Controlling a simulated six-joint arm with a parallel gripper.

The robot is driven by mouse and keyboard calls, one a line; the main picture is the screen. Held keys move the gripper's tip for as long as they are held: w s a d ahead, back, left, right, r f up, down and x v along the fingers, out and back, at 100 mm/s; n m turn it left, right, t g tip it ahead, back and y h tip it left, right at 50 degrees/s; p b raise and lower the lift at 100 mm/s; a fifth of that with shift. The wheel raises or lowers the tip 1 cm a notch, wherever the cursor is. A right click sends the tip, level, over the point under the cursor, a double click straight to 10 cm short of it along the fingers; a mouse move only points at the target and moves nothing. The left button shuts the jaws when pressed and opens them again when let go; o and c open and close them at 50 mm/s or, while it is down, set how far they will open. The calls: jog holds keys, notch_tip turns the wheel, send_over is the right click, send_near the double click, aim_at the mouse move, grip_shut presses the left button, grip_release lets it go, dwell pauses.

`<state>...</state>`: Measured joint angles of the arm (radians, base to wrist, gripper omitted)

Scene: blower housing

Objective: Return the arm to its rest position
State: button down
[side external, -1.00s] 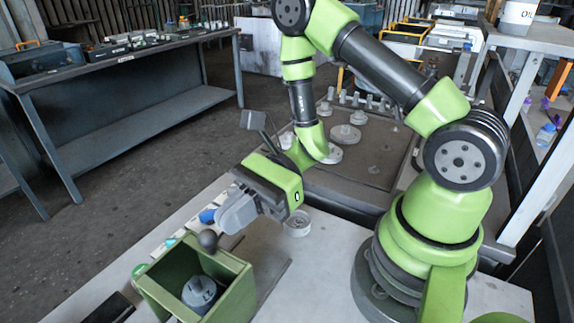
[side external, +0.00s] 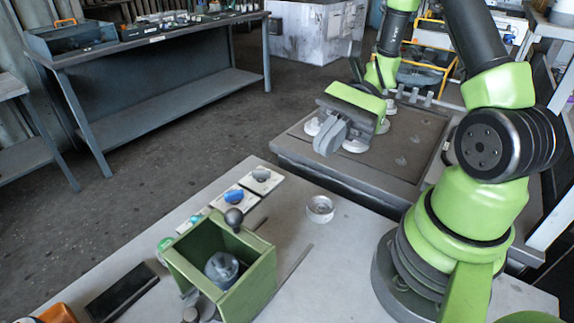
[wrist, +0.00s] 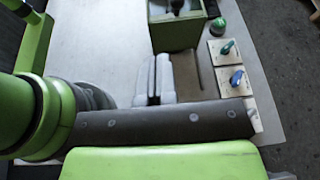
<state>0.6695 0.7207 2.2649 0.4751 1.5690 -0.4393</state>
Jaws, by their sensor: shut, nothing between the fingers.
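My gripper (side external: 330,138) has grey fingers and a green body. In the side external view it hangs over the front edge of the dark parts tray, clear of the white table. Its fingers are together and empty. In the wrist view the shut fingers (wrist: 153,80) point toward the table. The arm is raised and stretched toward the back of the scene. The green box-shaped housing (side external: 262,275) stands on the table at the front, with a grey round part (side external: 221,268) inside it. The housing (wrist: 178,38) also shows at the top of the wrist view.
The dark tray (side external: 300,160) holds several pale round parts and pegs. A small metal ring (side external: 320,208) sits on the white table (side external: 345,265). Blue and grey switches (side external: 234,196) line its left edge, near a black flat block (side external: 122,298). A workbench (side external: 160,35) stands behind.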

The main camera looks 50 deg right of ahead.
jog(key=s+a+r+n+t+h, duration=0.1)
jog(key=s+r+n+t+h, duration=0.2)
jog(key=r+n+h, duration=0.3)
jog(key=s+a+r+n+t+h, duration=0.1)
jog(key=s+r+n+t+h, duration=0.2)
jog(key=r+n+h, duration=0.3)
jog(key=shift+r+n, duration=0.75)
jog(key=shift+n, duration=0.05)
jog(key=c, duration=1.8)
grip_release()
jog(key=shift+a, duration=0.1)
jog(key=shift+c, duration=0.2)
